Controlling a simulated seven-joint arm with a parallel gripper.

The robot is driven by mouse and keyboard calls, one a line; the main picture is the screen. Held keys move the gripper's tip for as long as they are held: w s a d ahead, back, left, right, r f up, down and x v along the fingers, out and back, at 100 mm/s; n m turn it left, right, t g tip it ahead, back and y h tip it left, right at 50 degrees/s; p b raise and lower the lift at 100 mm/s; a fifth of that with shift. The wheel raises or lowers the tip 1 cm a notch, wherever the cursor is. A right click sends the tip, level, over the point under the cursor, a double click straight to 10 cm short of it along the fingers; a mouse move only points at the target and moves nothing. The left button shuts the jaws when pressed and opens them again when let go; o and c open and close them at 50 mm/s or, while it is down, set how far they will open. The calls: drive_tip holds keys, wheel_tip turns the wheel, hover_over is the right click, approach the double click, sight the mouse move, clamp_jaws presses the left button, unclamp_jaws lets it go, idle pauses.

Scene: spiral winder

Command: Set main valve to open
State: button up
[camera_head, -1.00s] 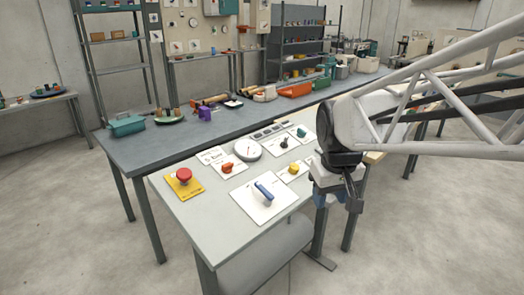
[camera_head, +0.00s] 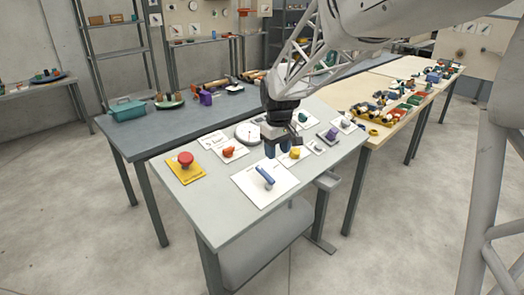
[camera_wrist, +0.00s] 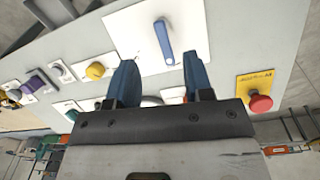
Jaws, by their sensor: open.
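A blue lever handle (camera_head: 265,177) sits on a white square plate (camera_head: 248,187) on the grey table; it looks like the main valve, but its label is too small to read. The lever lies at a slant, from upper left to lower right. In the wrist view the lever (camera_wrist: 164,42) stands nearly upright in the picture, just beyond my fingertips. My gripper (camera_head: 277,151) hangs above the table, slightly behind the plate. Its two blue fingers (camera_wrist: 160,68) are apart with nothing between them, and they do not touch the lever.
A red mushroom button (camera_head: 186,159) on a yellow plate stands to the left. An orange knob (camera_head: 228,152), a yellow knob (camera_head: 295,153), a purple knob (camera_head: 331,134) and a round dial (camera_head: 246,133) are close around my gripper. The table's front left is clear.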

drive_tip(key=n, duration=0.2)
hover_over(260, 168)
wheel_tip(260, 168, down, 5)
drive_tip(key=shift+d, duration=0.1)
drive_tip(key=shift+f, duration=0.1)
drive_tip(key=shift+f, duration=3.8)
clamp_jaws()
